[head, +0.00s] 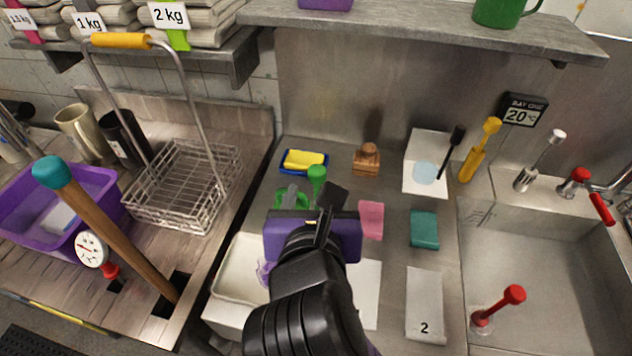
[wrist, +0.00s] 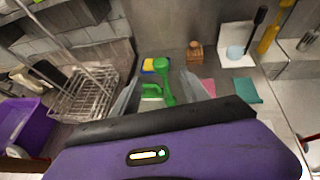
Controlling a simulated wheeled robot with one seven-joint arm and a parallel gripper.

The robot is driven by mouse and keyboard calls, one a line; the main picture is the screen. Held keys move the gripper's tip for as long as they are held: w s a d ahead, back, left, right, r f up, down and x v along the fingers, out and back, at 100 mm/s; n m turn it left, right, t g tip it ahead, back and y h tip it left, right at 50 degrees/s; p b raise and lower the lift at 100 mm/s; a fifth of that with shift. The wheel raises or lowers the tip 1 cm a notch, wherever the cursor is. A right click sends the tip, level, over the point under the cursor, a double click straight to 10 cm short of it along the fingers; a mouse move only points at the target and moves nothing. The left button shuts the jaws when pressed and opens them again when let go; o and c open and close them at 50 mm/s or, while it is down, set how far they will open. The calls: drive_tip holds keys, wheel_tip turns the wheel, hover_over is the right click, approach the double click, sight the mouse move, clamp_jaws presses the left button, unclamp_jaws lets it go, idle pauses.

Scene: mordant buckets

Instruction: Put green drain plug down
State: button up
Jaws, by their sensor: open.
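The green drain plug (head: 317,175) shows its knob and part of its stem just beyond my gripper in the head view. In the wrist view the plug (wrist: 164,82) appears between the two grey fingers, with gaps on both sides. My gripper (head: 311,198) is open, its fingers spread over the steel counter; the wrist view shows the open gripper too (wrist: 160,92). The plug's base is partly hidden in the head view, and I cannot tell exactly how it rests. A flat green item (wrist: 150,91) lies immediately left of it.
A yellow sponge in a blue dish (head: 305,160), a wooden block (head: 367,159), a pink piece (head: 371,220) and a teal piece (head: 424,229) lie nearby. A white tray (head: 235,278) is front left. The sink (head: 560,265) holds a red plug (head: 497,310).

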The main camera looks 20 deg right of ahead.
drive_tip(key=shift+s+a+r, duration=0.2)
drive_tip(key=shift+s+r, duration=0.1)
drive_tip(key=shift+s, duration=0.3)
